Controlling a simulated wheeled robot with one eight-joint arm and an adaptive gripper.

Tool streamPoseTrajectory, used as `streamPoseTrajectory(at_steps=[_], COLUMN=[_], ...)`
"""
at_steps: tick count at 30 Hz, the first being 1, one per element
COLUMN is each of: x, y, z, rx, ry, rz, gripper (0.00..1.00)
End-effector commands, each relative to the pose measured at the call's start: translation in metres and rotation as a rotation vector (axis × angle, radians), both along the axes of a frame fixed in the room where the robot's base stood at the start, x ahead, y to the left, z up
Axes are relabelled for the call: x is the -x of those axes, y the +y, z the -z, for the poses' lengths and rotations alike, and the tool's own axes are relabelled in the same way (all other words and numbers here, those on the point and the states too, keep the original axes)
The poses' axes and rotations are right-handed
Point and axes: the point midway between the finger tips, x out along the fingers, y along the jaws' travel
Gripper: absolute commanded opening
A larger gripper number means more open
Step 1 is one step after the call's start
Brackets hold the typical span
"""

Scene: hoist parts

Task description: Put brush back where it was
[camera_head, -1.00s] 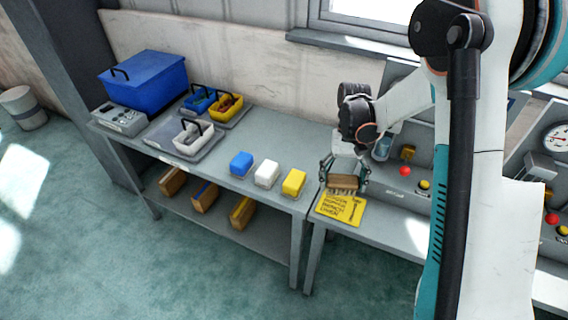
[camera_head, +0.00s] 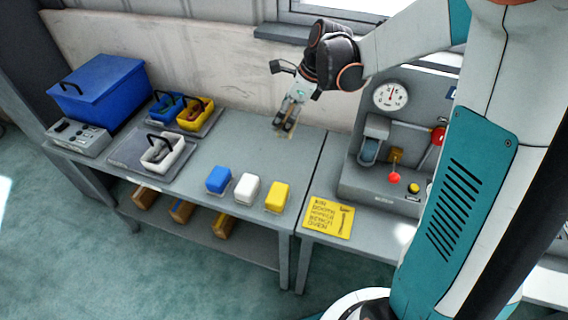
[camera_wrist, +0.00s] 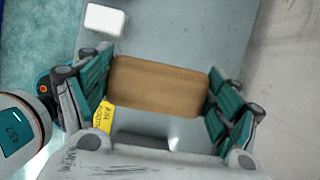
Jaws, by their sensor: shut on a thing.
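The brush has a wooden back (camera_wrist: 158,88) and lies between the two finger pads in the wrist view. My gripper (camera_wrist: 158,92) is shut on it, one pad at each end. In the head view my gripper (camera_head: 286,120) is above the back right part of the grey workbench (camera_head: 230,150), near the wall. Little of the brush (camera_head: 284,132) shows there, and its bristles are hidden in the wrist view. The yellow card (camera_head: 329,217) with writing and a brush-like drawing lies on the right-hand bench, with nothing on it.
Blue (camera_head: 218,180), white (camera_head: 247,188) and yellow (camera_head: 278,196) blocks stand along the front edge. Blue, yellow and white handled trays (camera_head: 163,152) and a blue box (camera_head: 98,92) are at left. A gauge panel (camera_head: 385,125) stands at right. The bench's back middle is clear.

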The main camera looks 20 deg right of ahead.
Motion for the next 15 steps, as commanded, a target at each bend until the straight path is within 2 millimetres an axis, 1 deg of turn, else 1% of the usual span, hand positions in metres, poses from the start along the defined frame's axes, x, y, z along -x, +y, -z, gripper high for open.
streamPoseTrajectory(at_steps=[2, 5, 15], x=[0.0, -0.001, -0.001], y=[0.0, -0.001, -0.001], z=[0.002, 0.017, 0.101], rx=[0.0, 0.001, 0.001], ry=[0.001, 0.001, 0.002], rz=[0.028, 0.039, 0.036], gripper=[0.53, 0.53, 0.53])
